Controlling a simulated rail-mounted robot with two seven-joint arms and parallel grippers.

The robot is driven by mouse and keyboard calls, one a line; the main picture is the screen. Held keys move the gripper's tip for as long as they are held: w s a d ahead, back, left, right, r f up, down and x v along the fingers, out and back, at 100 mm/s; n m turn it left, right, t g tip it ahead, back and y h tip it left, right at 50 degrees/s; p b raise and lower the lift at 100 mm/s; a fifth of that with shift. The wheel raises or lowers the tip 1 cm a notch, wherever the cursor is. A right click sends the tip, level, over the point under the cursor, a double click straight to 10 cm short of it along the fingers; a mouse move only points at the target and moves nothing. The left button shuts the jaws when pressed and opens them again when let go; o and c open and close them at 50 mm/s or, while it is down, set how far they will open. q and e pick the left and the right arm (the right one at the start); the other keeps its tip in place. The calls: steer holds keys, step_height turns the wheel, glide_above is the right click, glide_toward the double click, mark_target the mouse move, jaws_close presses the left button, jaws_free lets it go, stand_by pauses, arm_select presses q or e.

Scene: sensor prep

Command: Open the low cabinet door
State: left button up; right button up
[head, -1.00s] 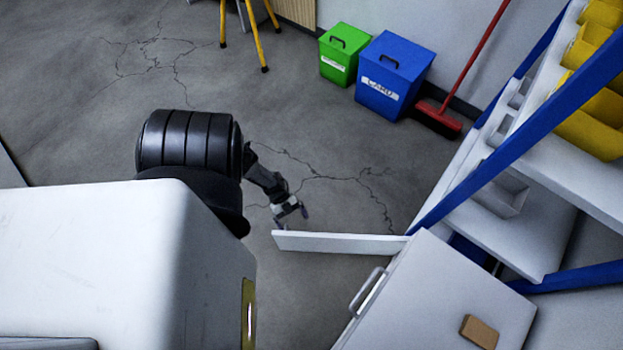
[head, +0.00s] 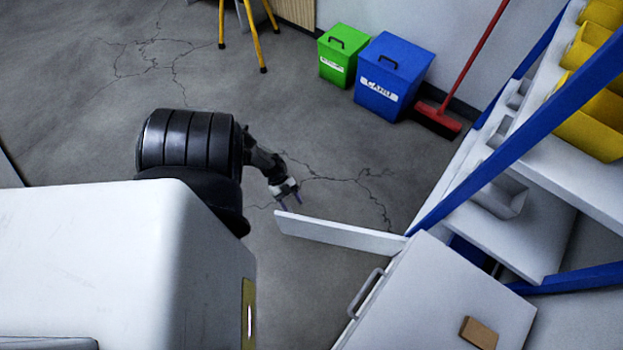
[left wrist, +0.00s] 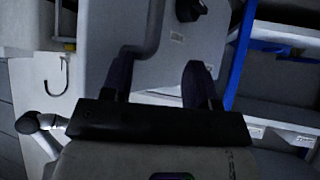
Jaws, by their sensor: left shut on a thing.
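The low cabinet door (head: 340,234) is a white panel seen nearly edge-on in the head view, swung out from the low cabinet (head: 440,290). My left gripper (head: 290,203) is at the door's free end, on its far side. In the left wrist view my left gripper (left wrist: 158,85) shows two dark fingers in front of a grey panel (left wrist: 185,60). A grey bar handle (left wrist: 154,35) runs down to the left finger. The gripper is shut on the handle, though the exact contact is dark and hard to see. My right gripper is not in view.
A second bar handle (head: 367,293) sticks out at the cabinet's front edge, and a brown block (head: 478,332) lies on top. A blue-framed shelf (head: 520,130) stands at the right. Green (head: 338,55) and blue (head: 392,78) bins and a red broom (head: 437,117) stand behind. Floor beyond the door is clear.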

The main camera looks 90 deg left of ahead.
arm_select(q)
steer(key=w+a+r+b, duration=0.1)
steer(key=w+a+r, duration=0.1)
steer(key=a, duration=0.4)
steer(key=shift+a+r, duration=0.4)
steer(key=shift+r, duration=0.15)
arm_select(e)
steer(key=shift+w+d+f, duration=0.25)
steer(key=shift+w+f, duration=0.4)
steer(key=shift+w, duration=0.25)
arm_select(q)
steer(key=shift+w, duration=0.25)
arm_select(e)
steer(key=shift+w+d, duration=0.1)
